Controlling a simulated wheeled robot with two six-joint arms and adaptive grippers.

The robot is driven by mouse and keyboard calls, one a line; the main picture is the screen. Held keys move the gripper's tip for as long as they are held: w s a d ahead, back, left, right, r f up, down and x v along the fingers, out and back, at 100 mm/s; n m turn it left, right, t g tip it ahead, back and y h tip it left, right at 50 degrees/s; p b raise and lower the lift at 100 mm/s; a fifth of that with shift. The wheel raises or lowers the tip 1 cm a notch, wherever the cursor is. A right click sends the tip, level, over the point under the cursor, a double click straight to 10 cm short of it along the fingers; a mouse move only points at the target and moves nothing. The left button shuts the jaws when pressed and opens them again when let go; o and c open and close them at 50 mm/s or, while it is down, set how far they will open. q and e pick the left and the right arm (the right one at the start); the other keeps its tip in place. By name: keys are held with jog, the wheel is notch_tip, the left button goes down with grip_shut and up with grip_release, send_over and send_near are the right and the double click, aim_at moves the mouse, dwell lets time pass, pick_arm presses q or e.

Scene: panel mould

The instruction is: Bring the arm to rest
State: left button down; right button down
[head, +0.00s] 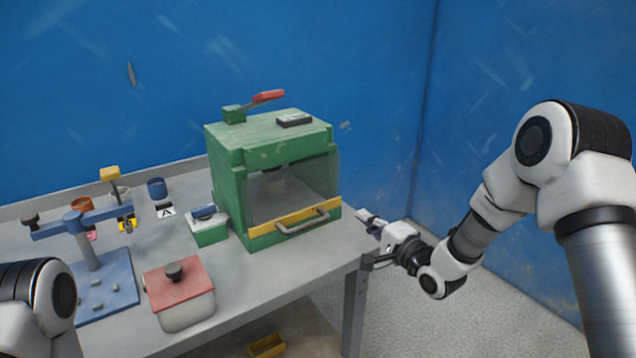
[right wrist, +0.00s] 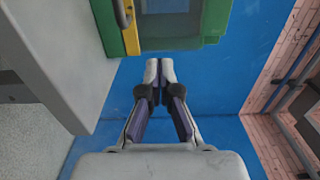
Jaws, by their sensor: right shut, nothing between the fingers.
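My right gripper (head: 364,216) is at the right edge of the grey table, beside the front right corner of the green box machine (head: 225,185). In the right wrist view its fingertips (right wrist: 159,70) are together with nothing between them. The fingers point toward the blue wall and are apart from the green machine. My right arm comes in from the right, bent at the elbow. Only a joint of my left arm shows at the lower left; its gripper is out of the picture.
The grey table (head: 245,285) bears a red-lidded box (head: 180,293), a blue stand (head: 108,290), a small green block (head: 210,233) and a blue cup (head: 157,188). The machine has a clear front door with a grey handle (head: 302,222). Floor right of the table is clear.

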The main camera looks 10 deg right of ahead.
jog(key=s+a+f, duration=0.1)
jog(key=f, duration=0.2)
jog(key=s+a+f+g, duration=0.1)
jog(key=f, duration=0.2)
jog(key=f+g, duration=0.1)
jog(key=f, duration=0.3)
jog(key=shift+s+a, duration=0.4)
jog(key=s+a+f+n+g+h+p, duration=0.15)
jog(key=s+f+g, duration=0.45)
jog(key=s+f, duration=0.9)
jog(key=s+d+f+n+g+h, duration=0.1)
jog(key=s+f+n+g, duration=0.1)
jog(key=s, duration=0.5)
jog(key=s+d+f+n+g+h, duration=0.1)
jog(key=s+f+n+g+h, duration=0.1)
jog(key=s+n, duration=0.4)
jog(key=s+d+f+n+g+h, duration=0.1)
jog(key=s+f+n+g, duration=0.2)
jog(key=s, duration=0.7)
jog(key=shift+d+f+n+g+h, duration=0.15)
jog(key=shift+f+n+g+h, duration=0.3)
jog(key=shift+g, duration=0.55)
